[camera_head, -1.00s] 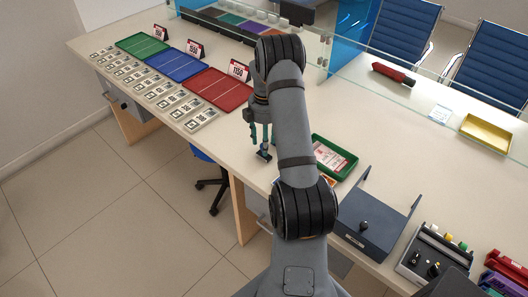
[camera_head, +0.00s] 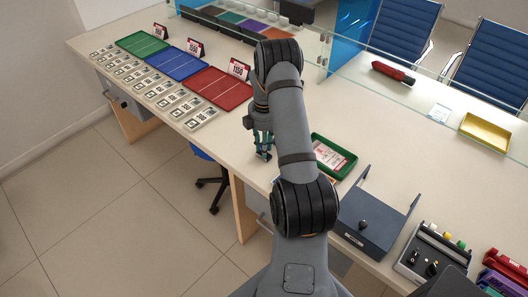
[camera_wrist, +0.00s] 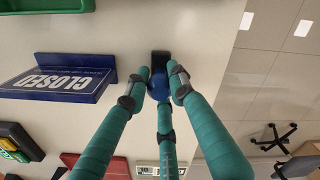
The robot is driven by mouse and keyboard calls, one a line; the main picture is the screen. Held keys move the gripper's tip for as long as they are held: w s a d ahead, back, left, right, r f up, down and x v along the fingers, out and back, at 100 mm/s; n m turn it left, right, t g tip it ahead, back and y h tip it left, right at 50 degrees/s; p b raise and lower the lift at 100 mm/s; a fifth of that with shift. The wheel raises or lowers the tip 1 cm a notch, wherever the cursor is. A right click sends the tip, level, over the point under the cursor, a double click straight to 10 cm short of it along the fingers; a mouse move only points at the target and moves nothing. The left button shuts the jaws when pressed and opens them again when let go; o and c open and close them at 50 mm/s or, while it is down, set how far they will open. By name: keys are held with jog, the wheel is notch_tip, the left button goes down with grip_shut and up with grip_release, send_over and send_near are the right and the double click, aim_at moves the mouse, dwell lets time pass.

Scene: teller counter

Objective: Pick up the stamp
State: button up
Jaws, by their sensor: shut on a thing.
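The stamp (camera_wrist: 159,58) shows in the wrist view as a dark block with a rounded blue handle, between the tips of my teal fingers. My gripper (camera_wrist: 161,84) is shut on the stamp's handle, with fingers on either side and one below. In the head view my gripper (camera_head: 263,146) points down at the near edge of the counter, left of the green tray. There the stamp (camera_head: 265,156) is a small dark shape at the fingertips, mostly hidden. I cannot tell whether it still touches the counter.
A blue CLOSED sign (camera_wrist: 58,84) lies left of my fingers in the wrist view. The green tray (camera_head: 345,171) with a slip is right of my arm. A red tray (camera_head: 218,90) and note bundles (camera_head: 186,105) lie to the left. The counter's edge is close.

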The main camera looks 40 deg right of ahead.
grip_shut()
jog(key=shift+r, duration=0.5)
notch_tip(320, 180, up, 2)
jog(key=shift+w+r+b, duration=0.1)
jog(key=shift+r+b, duration=0.15)
jog(key=shift+b, duration=0.2)
jog(key=s+d+r+b, duration=0.1)
jog(key=s+d+r, duration=0.6)
jog(key=s, duration=0.2)
jog(key=shift+s+d+r+b, duration=0.15)
jog(key=shift+s+r+b, duration=0.05)
jog(key=shift+r+b, duration=0.15)
